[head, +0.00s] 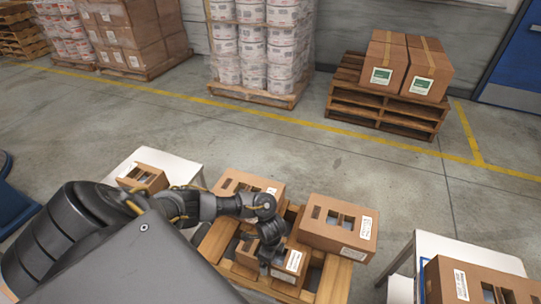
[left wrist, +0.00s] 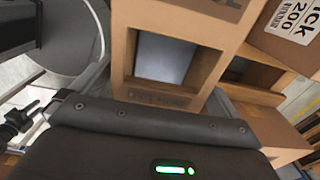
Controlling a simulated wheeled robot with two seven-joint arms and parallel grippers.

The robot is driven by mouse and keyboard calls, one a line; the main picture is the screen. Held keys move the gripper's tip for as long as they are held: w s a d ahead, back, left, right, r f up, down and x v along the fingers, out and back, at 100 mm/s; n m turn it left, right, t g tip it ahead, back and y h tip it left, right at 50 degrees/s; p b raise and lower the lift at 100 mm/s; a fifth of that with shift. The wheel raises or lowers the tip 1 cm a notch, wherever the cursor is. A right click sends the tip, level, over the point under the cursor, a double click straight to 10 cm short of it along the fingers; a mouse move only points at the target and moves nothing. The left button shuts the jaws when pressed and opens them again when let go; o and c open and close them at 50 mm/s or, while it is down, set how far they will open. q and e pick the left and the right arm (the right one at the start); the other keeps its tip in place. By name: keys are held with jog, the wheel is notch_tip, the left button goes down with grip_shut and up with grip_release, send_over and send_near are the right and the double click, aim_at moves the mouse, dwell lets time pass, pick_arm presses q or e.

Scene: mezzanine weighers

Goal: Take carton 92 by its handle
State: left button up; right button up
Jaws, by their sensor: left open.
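Several brown cartons with square cut-outs and white labels stand on a low wooden pallet (head: 333,283): one at the back left (head: 232,182), one at the right (head: 318,236) and one in front (head: 293,262). The number 92 cannot be read on any label. My left gripper (head: 270,250) is open and over the front carton, partly covering it. In the left wrist view a carton (left wrist: 118,55) with a square opening is close ahead of the gripper's dark body. Whether the fingers touch it cannot be seen. My right gripper is not in view.
A white table (head: 185,168) at the left bears a small carton (head: 143,178). Another white table (head: 450,247) at the right bears a carton (head: 445,285). A stacked pallet (head: 380,117) with two taped boxes (head: 410,68) stands behind. Open floor lies between.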

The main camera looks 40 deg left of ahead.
pick_arm(q)
jog(key=shift+c, duration=0.3)
jog(key=c, duration=1.6)
